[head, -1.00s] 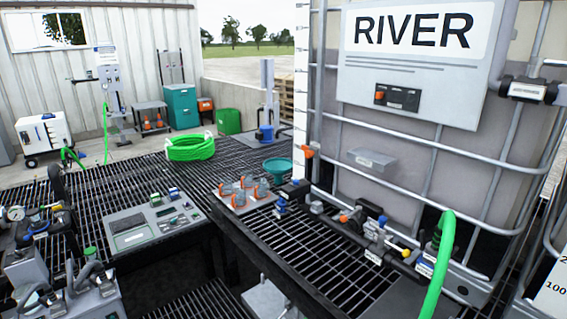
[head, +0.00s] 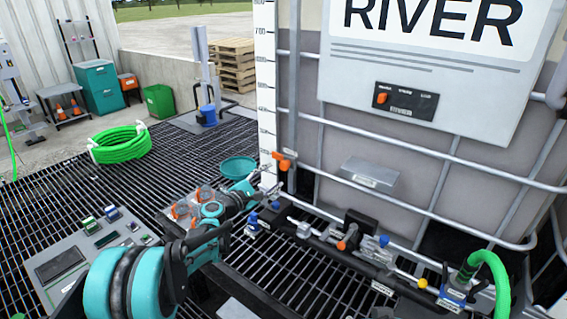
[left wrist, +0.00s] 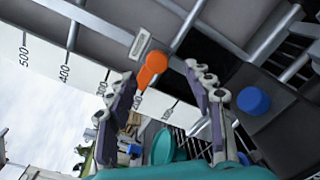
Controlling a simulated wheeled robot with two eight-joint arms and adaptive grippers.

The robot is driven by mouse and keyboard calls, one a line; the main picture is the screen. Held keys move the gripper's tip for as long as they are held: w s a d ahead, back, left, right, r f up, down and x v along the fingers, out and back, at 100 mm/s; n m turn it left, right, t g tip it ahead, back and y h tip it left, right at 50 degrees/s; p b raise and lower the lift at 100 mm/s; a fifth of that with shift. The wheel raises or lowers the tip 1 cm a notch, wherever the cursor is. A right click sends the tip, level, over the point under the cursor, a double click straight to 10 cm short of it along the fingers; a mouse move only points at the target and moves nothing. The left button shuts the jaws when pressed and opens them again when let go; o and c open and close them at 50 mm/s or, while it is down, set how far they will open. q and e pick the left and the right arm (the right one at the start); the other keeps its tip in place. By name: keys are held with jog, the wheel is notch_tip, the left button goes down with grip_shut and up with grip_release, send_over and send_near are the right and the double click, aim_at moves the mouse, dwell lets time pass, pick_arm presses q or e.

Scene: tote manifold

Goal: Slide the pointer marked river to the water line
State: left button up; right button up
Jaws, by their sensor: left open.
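The river tote (head: 350,140) carries a sign reading RIVER (head: 430,18). A white numbered scale (head: 265,100) runs up its left edge. The orange pointer (head: 283,158) sits low on this scale. In the left wrist view the pointer (left wrist: 151,68) is near the 200 mark, with a small label beside it. My left gripper (head: 262,182) is open, just below and left of the pointer. In the left wrist view its fingertips (left wrist: 160,72) appear on either side of the pointer, apart from it; the depth gap is unclear. I cannot make out a water line. My right gripper is not in view.
A pipe manifold with valves (head: 350,235) runs along the tote's base. A green hose (head: 490,265) rises at the right. A teal funnel (head: 238,167) stands behind my left gripper. A coiled green hose (head: 120,144) lies on the open grating.

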aim_at(283, 166)
pick_arm(q)
jog(key=shift+n+t, duration=0.3)
jog(key=shift+n, duration=0.1)
jog(key=x, duration=0.4)
jog(key=b+x, duration=0.1)
jog(key=x, duration=0.3)
jog(key=shift+w+a+f+b, duration=0.2)
jog(key=shift+w+b, duration=0.1)
jog(key=shift+w, duration=0.1)
jog(key=shift+r, duration=0.1)
jog(key=shift+c, duration=0.2)
grip_shut()
jog(key=shift+r, duration=0.1)
